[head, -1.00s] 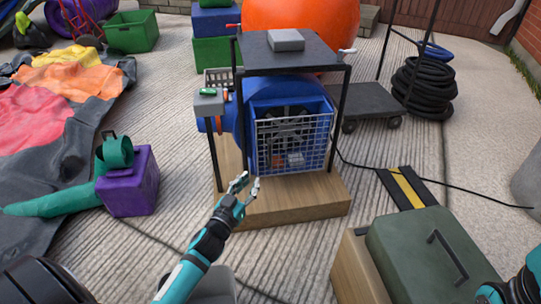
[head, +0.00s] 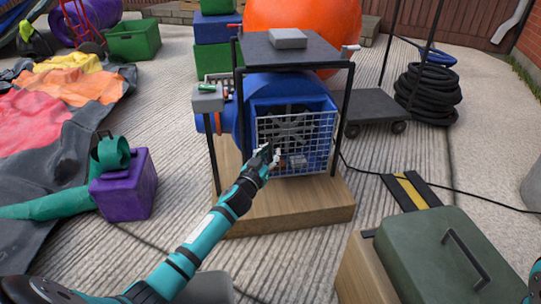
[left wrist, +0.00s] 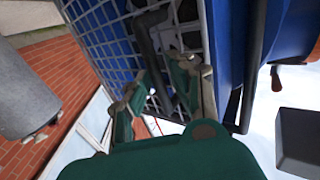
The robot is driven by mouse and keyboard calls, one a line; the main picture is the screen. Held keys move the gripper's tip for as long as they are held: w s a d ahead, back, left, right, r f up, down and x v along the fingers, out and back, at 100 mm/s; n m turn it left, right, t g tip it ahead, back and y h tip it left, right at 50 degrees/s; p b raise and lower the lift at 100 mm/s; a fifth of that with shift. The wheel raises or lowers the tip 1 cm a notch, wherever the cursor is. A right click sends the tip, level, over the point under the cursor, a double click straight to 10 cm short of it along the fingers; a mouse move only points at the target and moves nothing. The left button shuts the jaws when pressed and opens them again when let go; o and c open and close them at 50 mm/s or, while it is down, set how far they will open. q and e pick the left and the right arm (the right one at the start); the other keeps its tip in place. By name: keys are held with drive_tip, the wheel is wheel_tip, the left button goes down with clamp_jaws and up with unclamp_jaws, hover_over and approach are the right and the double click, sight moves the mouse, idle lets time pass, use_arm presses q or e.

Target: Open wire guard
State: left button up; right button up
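The wire guard (head: 318,136) is a pale square mesh over the front opening of the blue blower (head: 262,88); it looks closed. It also shows in the left wrist view (left wrist: 108,42). My left gripper (head: 270,155) is at the guard's lower left edge and hides a bit of the mesh. In the left wrist view its two fingers (left wrist: 160,76) stand apart, with the mesh close beyond the tips. I cannot tell whether they touch it. Only a sliver of my right arm shows at the head view's right edge; its gripper is out of view.
The blower stands on a wooden base (head: 300,212) under a dark-topped frame (head: 285,52) with thin legs. A grey control box (head: 208,98) is at its left. A green case (head: 440,262) is at front right, a purple block (head: 124,186) at left. A black cable crosses the ground at right.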

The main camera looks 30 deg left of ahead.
use_arm(q)
clamp_jaws()
drive_tip(key=shift+s, duration=0.1)
idle(0.4)
